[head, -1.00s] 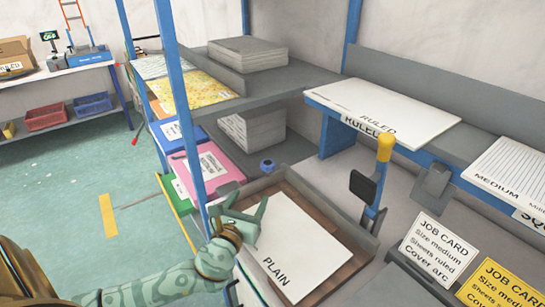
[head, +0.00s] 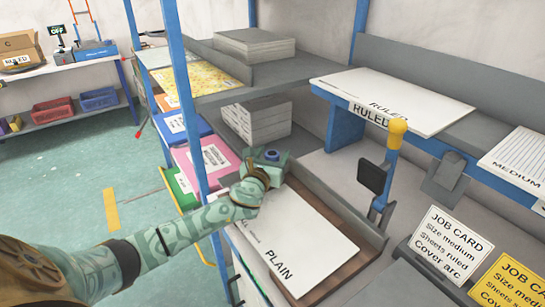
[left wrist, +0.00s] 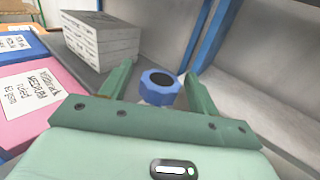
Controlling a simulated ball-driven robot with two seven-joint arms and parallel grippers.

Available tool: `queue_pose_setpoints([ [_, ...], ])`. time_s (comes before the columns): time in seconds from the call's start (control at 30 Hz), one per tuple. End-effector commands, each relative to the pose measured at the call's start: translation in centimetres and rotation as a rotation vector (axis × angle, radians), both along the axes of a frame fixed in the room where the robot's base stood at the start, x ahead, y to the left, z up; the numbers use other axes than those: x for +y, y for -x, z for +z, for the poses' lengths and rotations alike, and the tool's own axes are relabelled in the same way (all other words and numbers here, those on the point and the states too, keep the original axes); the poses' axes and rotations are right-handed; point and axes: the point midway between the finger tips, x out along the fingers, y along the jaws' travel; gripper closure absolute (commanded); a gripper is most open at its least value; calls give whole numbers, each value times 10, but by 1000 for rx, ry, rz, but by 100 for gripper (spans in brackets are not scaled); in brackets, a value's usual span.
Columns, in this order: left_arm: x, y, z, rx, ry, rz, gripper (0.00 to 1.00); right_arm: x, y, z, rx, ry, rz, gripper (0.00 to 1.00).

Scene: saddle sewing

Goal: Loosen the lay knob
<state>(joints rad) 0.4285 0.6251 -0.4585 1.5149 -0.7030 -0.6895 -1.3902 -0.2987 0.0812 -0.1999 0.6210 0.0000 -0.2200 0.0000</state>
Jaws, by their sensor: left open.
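A blue knob, which looks like the lay knob (head: 271,154), stands at the far left corner of the tray (head: 359,222) with the plain sheets. In the left wrist view the knob (left wrist: 160,84) is many-sided with a dark round top, and it sits between my two green fingers. My left gripper (head: 268,164) is open around the knob; I cannot tell whether either finger touches it. The gripper body hides part of the knob's base in the head view. My right gripper is not in view.
A stack of plain sheets (head: 300,240) lies in the tray below my left arm. A lever with a yellow ball top (head: 397,130) stands to the right. A blue post (head: 184,100) and a grey shelf (head: 285,83) are close to the arm. A paper block (head: 257,122) stands behind the knob.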

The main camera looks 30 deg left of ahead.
Motion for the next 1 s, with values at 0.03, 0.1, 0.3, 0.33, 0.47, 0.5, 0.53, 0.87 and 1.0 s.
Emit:
queue_pose_setpoints([
  [0.03, 0, 0, 0, 0, 0, 0, 39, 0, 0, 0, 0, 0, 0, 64],
  [0.1, 0, 0, 0, 0, 0, 0, 39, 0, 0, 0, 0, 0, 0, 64],
  [0.3, 0, 0, 1, -1, 1, 0, 78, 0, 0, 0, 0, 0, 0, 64],
  [0.33, 0, 0, 1, -1, 1, 0, 84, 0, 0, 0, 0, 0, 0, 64],
  [0.47, 0, 0, 1, -1, 1, 1, 84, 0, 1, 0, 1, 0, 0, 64],
  [0.5, 0, 0, 1, -1, 1, 2, 84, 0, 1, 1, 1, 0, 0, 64],
  [0.53, 0, 0, 1, -1, 1, 5, 84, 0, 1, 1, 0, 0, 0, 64],
  [0.87, -2, 0, 3, -2, 6, 125, 84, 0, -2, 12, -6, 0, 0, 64],
  [1.0, -2, 0, 3, -2, 6, 235, 84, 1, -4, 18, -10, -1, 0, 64],
])
